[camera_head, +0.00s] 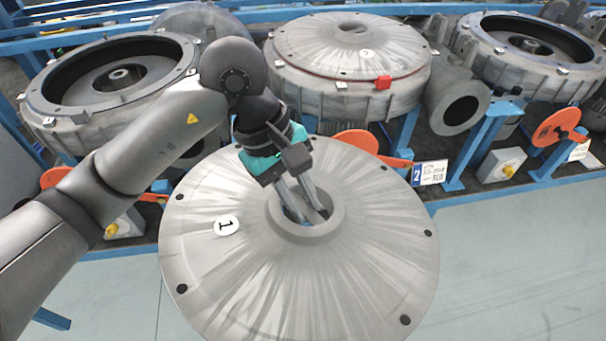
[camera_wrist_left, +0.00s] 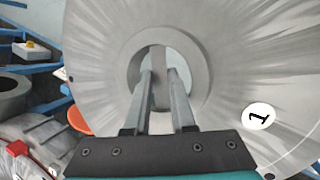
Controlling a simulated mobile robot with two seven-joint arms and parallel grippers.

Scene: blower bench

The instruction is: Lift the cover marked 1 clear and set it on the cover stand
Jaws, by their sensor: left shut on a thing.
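The grey round cover marked 1 (camera_head: 370,265) is in the lower middle of the head view, face up and clear of the housings behind it. It fills much of the left wrist view (camera_wrist_left: 240,60). My left gripper (camera_head: 308,214) reaches into its central ring and is shut on it there. In the left wrist view the fingers (camera_wrist_left: 160,80) flank a grey bar inside the ring. The cover hides what lies below it. I cannot make out the cover stand. My right gripper is not in view.
An open housing (camera_head: 42,105) stands at the back left. A middle housing carries another cover (camera_head: 350,48) with a red clip (camera_head: 383,82); a sign marked 2 (camera_head: 430,173) is below. Another open housing (camera_head: 530,42) is at right. The floor (camera_head: 520,260) at lower right is clear.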

